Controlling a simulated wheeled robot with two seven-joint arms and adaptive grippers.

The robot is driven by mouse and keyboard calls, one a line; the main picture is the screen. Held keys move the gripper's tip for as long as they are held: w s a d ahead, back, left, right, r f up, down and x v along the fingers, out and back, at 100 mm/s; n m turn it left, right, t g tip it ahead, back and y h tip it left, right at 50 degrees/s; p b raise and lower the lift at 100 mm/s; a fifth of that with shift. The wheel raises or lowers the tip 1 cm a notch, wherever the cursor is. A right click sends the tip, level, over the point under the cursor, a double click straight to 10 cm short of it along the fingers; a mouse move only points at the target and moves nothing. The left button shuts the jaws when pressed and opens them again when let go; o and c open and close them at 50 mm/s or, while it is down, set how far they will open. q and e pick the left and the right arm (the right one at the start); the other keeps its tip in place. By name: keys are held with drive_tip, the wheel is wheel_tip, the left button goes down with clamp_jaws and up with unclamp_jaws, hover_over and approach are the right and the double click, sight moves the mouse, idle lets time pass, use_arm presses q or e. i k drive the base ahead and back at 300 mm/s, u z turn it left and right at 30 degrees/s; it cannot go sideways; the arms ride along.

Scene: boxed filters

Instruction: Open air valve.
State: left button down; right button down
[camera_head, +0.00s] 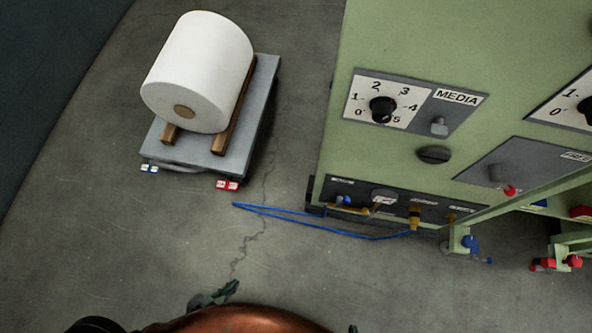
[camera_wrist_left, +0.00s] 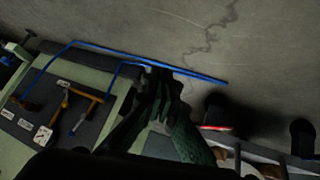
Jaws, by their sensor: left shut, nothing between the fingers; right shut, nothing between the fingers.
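The air panel (camera_head: 400,203) is a dark strip low on the green machine. It carries small labelled fittings, including a yellow valve (camera_head: 415,217) and a yellow-brown handle (camera_head: 376,208). In the left wrist view a yellow handle (camera_wrist_left: 82,94) and a blue fitting (camera_wrist_left: 82,120) show on the panel at left. I cannot read which label marks the air valve. My left gripper (camera_head: 232,287) is shut and empty, low in the head view, well apart from the panel; it also shows in the left wrist view (camera_wrist_left: 160,85). Only a small dark tip of my right gripper (camera_head: 353,328) shows at the bottom edge.
A blue hose (camera_head: 300,216) runs from the panel over the floor. A grey cart (camera_head: 262,85) with a white roll (camera_head: 200,65) stands at back left. A media dial (camera_head: 383,109) sits above the panel. Green legs with red knobs (camera_head: 574,262) stand at right.

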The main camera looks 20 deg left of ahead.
sight(339, 200)
drive_tip(key=u, duration=0.85)
drive_tip(key=k, duration=1.1)
drive_tip(key=z, duration=1.65)
drive_tip(key=i, duration=0.5)
